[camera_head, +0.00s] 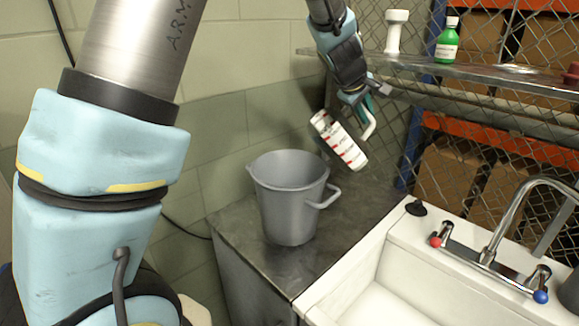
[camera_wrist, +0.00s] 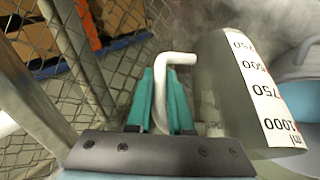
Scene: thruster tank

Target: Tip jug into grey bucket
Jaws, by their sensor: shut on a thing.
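The jug (camera_head: 340,142) is a white measuring jug with red graduations, held up in the air and tilted steeply, above and to the right of the grey bucket's rim. The grey bucket (camera_head: 287,205) stands upright on the dark counter, its handle facing right. My gripper (camera_head: 362,103) is shut on the jug's white handle. In the wrist view, the teal fingers (camera_wrist: 162,98) clasp that handle, and the jug (camera_wrist: 228,85) shows its printed scale at right. The inside of the jug is hidden, and I see no stream falling from it.
The dark counter (camera_head: 232,228) has free room around the bucket. A white sink (camera_head: 385,285) with a tap (camera_head: 520,215) adjoins at right. A metal shelf (camera_head: 470,72) holds a green bottle (camera_head: 447,42) and a white item (camera_head: 396,32). Wire mesh fencing stands behind.

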